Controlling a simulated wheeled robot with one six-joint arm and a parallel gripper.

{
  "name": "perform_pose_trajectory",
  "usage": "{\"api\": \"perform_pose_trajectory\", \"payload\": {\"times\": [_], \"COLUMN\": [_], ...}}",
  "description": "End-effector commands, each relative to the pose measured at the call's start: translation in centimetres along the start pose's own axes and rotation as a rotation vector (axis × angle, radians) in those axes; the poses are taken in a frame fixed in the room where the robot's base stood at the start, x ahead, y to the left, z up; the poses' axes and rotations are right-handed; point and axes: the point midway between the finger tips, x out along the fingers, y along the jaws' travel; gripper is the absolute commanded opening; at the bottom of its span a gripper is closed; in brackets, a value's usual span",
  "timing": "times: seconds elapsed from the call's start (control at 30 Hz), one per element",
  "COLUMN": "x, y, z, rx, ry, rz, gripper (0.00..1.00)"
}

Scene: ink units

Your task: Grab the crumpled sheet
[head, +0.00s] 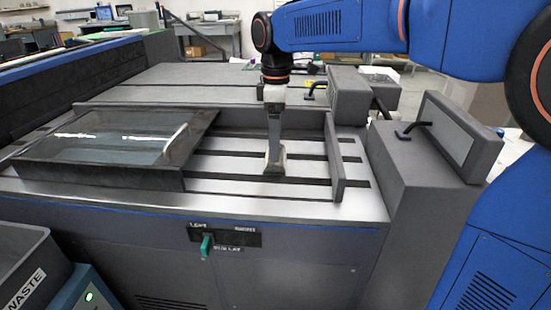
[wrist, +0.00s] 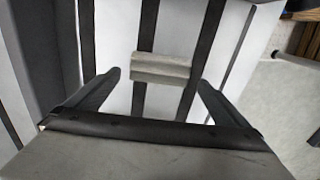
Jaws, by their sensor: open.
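A small pale grey, creased, block-like piece (wrist: 160,68), which looks like the crumpled sheet, lies across the dark slots of the bright slatted bed in the wrist view. My gripper (wrist: 158,80) has its two dark fingers spread apart, one on each side of the piece, with gaps between. In the head view my gripper (head: 273,168) points straight down, low over the bed (head: 235,165). There the piece is hard to tell from the fingertips. I cannot tell whether the fingers touch the bed.
A dark-framed glass lid (head: 120,137) covers the left of the bed. A low dark rail (head: 334,160) stands right of my gripper. A bin marked WASTE (head: 28,270) stands at lower left.

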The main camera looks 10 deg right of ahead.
Motion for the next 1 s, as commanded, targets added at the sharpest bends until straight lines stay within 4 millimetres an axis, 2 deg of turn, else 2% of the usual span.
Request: {"api": "perform_pose_trajectory", "payload": {"times": [0.1, 0.27, 0.57, 0.7, 0.73, 1.0], "x": [1.8, 3.5, 3.9, 3.8, 3.8, 3.8], "y": [0.0, 0.1, 0.1, 0.1, 0.1, 0.1], "z": [-0.1, -0.1, -0.2, -0.2, -0.2, -0.2], "rx": [0.000, 0.000, 0.000, 0.000, 0.000, 0.000], "ry": [-0.002, -0.001, 0.000, 0.000, 0.000, 0.000], "rz": [-0.002, -0.002, -0.001, -0.001, -0.001, 0.000], "gripper": [1.00, 1.00, 1.00, 0.69, 0.64, 0.64]}}
